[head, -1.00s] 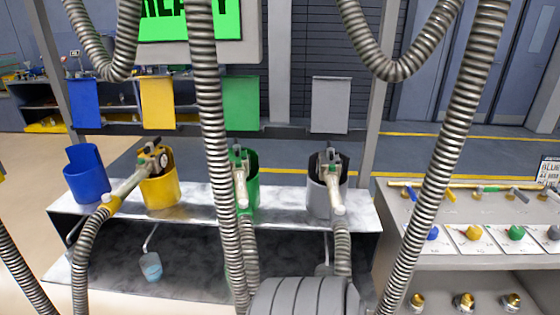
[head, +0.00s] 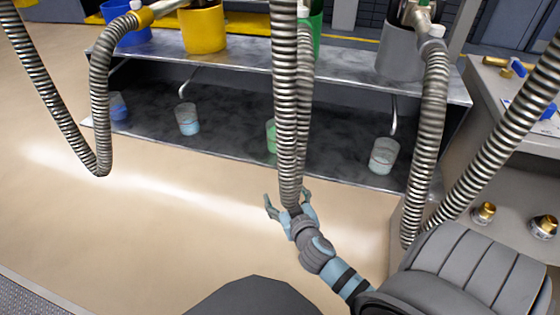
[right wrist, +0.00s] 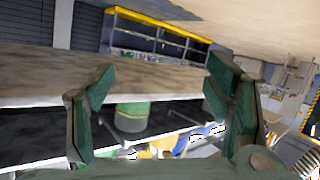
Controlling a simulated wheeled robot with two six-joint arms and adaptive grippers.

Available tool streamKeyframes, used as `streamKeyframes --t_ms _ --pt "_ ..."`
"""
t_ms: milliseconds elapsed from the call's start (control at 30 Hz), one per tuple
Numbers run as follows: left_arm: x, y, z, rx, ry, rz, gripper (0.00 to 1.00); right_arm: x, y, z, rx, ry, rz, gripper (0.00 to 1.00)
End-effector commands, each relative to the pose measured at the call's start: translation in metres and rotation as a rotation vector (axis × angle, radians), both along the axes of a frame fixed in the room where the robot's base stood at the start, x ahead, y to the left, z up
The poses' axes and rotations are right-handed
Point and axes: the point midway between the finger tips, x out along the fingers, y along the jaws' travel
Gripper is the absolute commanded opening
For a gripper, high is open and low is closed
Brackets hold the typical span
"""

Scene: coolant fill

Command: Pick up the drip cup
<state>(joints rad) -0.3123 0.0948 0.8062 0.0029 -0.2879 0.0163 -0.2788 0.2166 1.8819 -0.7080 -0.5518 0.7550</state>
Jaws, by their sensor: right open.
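Several small clear drip cups stand on the dark lower shelf in the head view: one with blue liquid (head: 118,108), one with light blue liquid (head: 188,121), one with green liquid (head: 271,137) partly behind a hose, and one with pale contents (head: 383,156). My right gripper (head: 287,199) is open and empty in front of the shelf, below the green cup and apart from it. The right wrist view looks upside down; a green container (right wrist: 132,115), probably the green cup, shows beyond the open fingers (right wrist: 157,82). My left gripper is not in view.
Ribbed hoses (head: 286,100) hang in front of the shelf, one close to my right gripper. Blue, yellow (head: 203,30), green and grey (head: 398,55) holders stand on the upper shelf. A bench with brass fittings (head: 484,212) is at right. The floor in front is clear.

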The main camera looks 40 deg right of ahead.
Motion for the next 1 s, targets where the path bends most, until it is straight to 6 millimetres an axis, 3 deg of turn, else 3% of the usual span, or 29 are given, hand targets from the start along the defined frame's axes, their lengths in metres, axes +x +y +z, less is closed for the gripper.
streamKeyframes --t_ms 33,133,200,267,500,1000 --pt "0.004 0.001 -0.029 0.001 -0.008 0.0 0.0 0.005 -0.001 0.008 0.0 -0.094 -0.015 0.72" --pt "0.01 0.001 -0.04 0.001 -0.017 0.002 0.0 0.005 -0.003 0.058 0.037 -0.261 -0.057 0.72" --pt "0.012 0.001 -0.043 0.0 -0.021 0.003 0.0 0.005 -0.007 0.08 0.067 -0.34 -0.081 0.72" --pt "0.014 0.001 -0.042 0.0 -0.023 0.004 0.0 0.011 -0.011 0.09 0.08 -0.37 -0.089 0.72" --pt "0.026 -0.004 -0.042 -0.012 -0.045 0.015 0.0 0.067 -0.038 0.093 0.082 -0.371 -0.091 0.72" --pt "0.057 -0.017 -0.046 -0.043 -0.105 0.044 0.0 0.128 -0.075 0.086 0.085 -0.366 -0.089 0.72"
